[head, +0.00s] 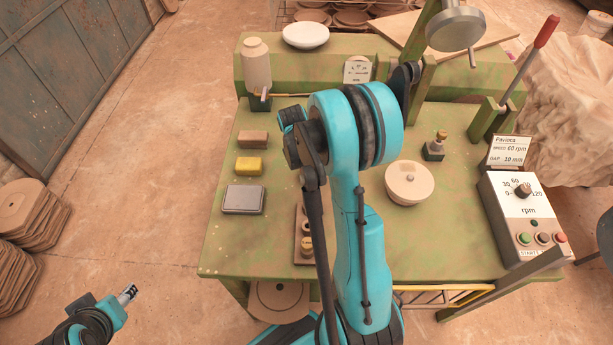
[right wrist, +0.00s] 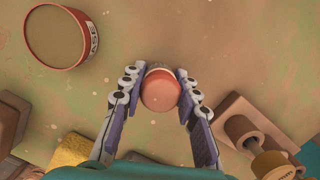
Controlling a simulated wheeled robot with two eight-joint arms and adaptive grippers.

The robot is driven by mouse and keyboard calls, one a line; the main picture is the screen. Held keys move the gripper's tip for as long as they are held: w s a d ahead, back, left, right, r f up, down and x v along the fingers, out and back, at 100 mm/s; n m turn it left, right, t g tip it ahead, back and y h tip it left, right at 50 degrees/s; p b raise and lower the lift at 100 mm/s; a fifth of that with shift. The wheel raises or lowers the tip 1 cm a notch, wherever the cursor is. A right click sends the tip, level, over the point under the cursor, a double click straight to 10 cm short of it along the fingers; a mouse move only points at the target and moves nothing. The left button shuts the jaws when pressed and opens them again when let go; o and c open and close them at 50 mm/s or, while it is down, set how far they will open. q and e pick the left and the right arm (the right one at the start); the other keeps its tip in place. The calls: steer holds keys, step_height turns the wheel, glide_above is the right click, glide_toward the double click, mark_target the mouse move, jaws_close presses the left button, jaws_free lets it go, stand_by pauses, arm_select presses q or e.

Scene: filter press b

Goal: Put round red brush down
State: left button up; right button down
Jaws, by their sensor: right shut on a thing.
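In the right wrist view my right gripper (right wrist: 160,85) is shut on the round red brush (right wrist: 161,92). The brush's smooth, rounded red end faces the camera between the fingers, with a paler edge beyond it. The rest of the brush is hidden, and I cannot tell whether it touches the green surface. In the head view my right arm hides the brush and the right fingertips. My left gripper (head: 128,293) is at the lower left, off the table and away from the objects. Its fingers are too small to read.
A red labelled tub (right wrist: 57,38) and wooden rack (right wrist: 235,115) flank the right gripper.

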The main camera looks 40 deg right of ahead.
steer(key=shift+s+f, duration=0.1)
steer(key=shift+f, duration=0.15)
steer(key=c, duration=1.4)
jaws_free()
steer(key=shift+a, duration=0.1)
steer(key=shift+o, duration=1.3)
